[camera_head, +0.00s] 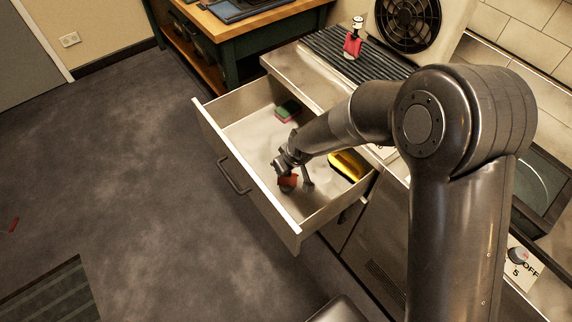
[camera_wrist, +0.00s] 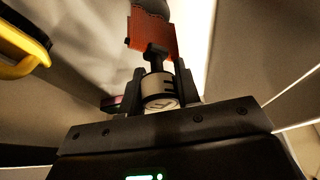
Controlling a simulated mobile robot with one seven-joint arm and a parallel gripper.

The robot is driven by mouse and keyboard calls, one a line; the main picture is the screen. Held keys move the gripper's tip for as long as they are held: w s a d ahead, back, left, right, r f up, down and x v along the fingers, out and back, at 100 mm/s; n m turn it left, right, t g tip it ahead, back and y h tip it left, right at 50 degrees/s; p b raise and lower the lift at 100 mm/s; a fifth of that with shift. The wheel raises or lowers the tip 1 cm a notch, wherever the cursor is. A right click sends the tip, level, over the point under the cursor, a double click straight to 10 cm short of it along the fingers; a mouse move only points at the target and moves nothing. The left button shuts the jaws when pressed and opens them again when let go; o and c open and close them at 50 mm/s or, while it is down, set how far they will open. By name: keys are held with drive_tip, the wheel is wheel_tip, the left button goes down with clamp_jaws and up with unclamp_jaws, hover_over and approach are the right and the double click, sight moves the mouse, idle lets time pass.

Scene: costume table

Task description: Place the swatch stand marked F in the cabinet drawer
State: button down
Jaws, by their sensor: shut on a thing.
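The cabinet drawer (camera_head: 262,201) is pulled open, with its pale inside showing. My gripper (camera_head: 289,163) is down inside the drawer. It is shut on a swatch stand, whose orange-red swatch (camera_head: 288,183) shows just below the gripper in the head view. In the wrist view, the stand's white round part (camera_wrist: 160,92) sits between the fingertips (camera_wrist: 160,82), with the orange-red swatch (camera_wrist: 153,34) beyond it. A dark mark shows on the white part, but I cannot read it surely. I cannot tell whether the stand touches the drawer floor.
In the drawer are a green and pink sponge-like block (camera_head: 287,110) and a yellow and black object (camera_head: 346,165), also in the wrist view (camera_wrist: 22,50). Another stand with a red swatch (camera_head: 353,44) is on the ribbed dark mat (camera_head: 320,68) beside a fan (camera_head: 407,22).

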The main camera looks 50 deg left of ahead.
drive_tip(key=shift+f, duration=0.45)
idle(0.4)
drive_tip(key=c, duration=1)
unclamp_jaws()
drive_tip(key=shift+o, duration=0.6)
drive_tip(key=o, duration=0.3)
drive_tip(key=shift+r, duration=3.5)
